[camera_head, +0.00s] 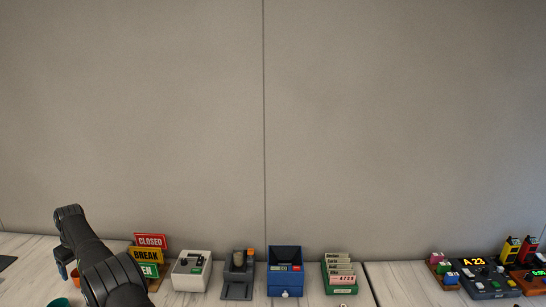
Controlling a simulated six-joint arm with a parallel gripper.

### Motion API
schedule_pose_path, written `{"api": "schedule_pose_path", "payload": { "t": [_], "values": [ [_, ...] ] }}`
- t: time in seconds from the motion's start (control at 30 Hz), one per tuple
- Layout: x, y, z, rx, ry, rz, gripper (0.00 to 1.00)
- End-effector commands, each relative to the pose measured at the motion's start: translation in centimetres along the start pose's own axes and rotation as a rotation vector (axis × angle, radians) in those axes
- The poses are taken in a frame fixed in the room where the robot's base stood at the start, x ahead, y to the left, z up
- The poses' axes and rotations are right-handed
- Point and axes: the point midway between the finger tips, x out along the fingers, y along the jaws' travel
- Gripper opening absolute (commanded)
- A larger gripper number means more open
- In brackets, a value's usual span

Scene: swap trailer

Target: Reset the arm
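My dark arm (87,245) rises from the bottom left, bends at its top and reaches down behind itself toward the counter. The end that hangs down, which looks like my gripper (63,270), is small and partly hidden by the arm. I cannot see its fingers clearly, nor whether it holds anything. A small orange item (75,276) shows beside it, partly behind the arm. A teal round item (59,302) lies below, cut by the frame's bottom edge.
Right of my arm stand CLOSED/BREAK signs (149,241), a white box (191,271), a grey device (238,275), a blue box (285,273) and a green card tray (341,276). A console (485,279) stands far right. Bare counter (395,284) lies between; a plain wall rises behind.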

Motion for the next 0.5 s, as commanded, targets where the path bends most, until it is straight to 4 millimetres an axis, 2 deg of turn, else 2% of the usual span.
{"api": "schedule_pose_path", "payload": {
  "t": [0.23,0.3,0.5],
  "values": [
    [3.5,0.0,1.1,0.000,-0.004,-0.001,0.77],
    [1.2,0.0,0.7,0.000,0.004,0.001,0.77],
    [-2.5,0.0,0.8,0.000,0.001,0.000,0.77]
  ]
}}
